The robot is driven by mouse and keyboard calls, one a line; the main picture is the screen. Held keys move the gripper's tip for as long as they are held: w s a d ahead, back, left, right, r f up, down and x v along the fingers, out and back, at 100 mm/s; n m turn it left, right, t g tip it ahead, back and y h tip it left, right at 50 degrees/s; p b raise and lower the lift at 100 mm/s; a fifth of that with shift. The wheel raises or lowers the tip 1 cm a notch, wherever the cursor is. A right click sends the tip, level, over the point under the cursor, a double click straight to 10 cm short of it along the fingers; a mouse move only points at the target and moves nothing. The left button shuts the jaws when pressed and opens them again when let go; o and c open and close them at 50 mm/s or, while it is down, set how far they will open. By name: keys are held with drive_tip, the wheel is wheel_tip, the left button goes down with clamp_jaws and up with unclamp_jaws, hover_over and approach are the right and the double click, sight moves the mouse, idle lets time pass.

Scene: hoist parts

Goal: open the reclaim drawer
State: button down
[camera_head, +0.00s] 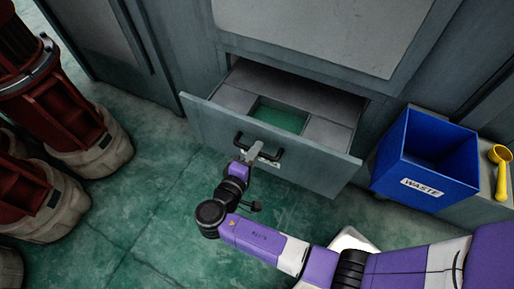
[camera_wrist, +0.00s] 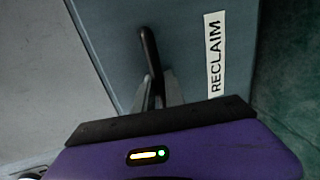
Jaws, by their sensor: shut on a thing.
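The reclaim drawer (camera_head: 240,133) is grey and stands pulled out from the cabinet below a raised panel. Its inside shows a floor with a green recessed middle (camera_head: 280,116). A black bar handle (camera_head: 277,160) is on its front. In the wrist view the handle (camera_wrist: 150,55) runs up from between my gripper's fingers, beside a white label reading RECLAIM (camera_wrist: 215,52). My gripper (camera_head: 252,152) is shut on the handle; the fingers (camera_wrist: 160,92) also show in the wrist view. The exact contact is partly hidden by the fingers and wrist.
Large red machine parts with pale bases (camera_head: 100,150) stand at left. The green floor (camera_head: 150,215) in front of the drawer is clear to the left of my arm.

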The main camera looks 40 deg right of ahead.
drive_tip(key=shift+f, duration=0.1)
drive_tip(key=c, duration=1.4)
unclamp_jaws()
drive_tip(key=shift+c, duration=0.2)
drive_tip(key=p+v, duration=0.1)
drive_tip(key=v, duration=0.7)
drive_tip(key=shift+w, duration=0.1)
